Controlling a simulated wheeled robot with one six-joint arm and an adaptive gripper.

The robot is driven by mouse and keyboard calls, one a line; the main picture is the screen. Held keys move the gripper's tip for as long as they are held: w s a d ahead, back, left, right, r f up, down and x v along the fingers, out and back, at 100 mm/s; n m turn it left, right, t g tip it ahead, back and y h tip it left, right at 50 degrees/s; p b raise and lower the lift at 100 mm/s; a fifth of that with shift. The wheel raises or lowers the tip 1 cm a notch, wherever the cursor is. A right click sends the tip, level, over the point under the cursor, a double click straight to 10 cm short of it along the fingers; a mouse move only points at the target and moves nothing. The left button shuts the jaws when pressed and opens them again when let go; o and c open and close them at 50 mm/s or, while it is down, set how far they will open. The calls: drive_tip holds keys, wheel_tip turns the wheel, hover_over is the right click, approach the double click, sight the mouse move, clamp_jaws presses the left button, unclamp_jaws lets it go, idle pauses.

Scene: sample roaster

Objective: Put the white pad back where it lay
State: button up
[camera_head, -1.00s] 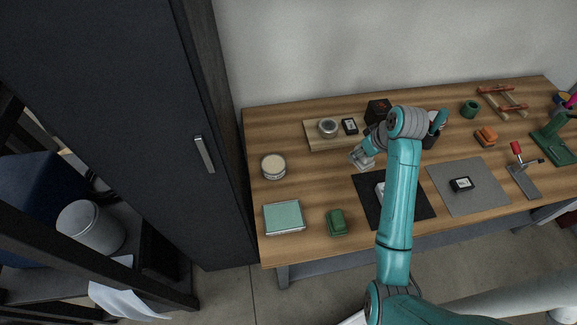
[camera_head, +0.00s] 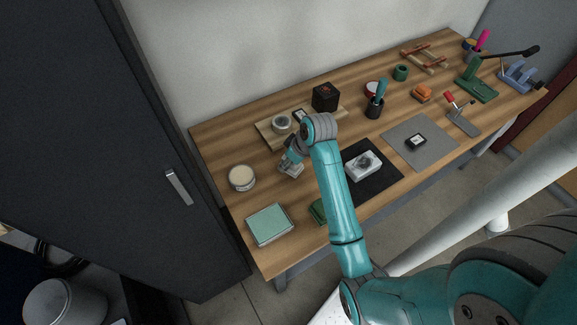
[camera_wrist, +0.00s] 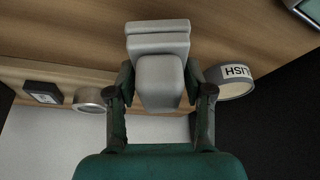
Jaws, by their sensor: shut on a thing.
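The white pad (camera_wrist: 159,80), a pale grey-white block with a stepped far end, is between the two fingers of my gripper (camera_wrist: 161,98) in the wrist view. My gripper is shut on it. In the head view my gripper (camera_head: 291,157) holds the pad (camera_head: 291,170) over the left part of the wooden table, between the cream-topped round tin (camera_head: 241,178) and the black mat (camera_head: 385,181). I cannot tell whether the pad touches the wood. The pad's underside is hidden.
A wooden board (camera_head: 266,137) with a round metal tin (camera_head: 282,124) lies behind my gripper. A teal-topped box (camera_head: 269,223) is at the front left. A green block (camera_head: 318,211) is partly hidden by my arm. A white box (camera_head: 363,165) sits on the black mat. Bare wood surrounds the pad.

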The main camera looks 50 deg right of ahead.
drive_tip(key=shift+f, duration=1.5)
drive_tip(key=shift+f, duration=0.15)
drive_tip(key=o, duration=1.1)
drive_tip(key=v, duration=1.2)
drive_tip(key=shift+a, duration=0.1)
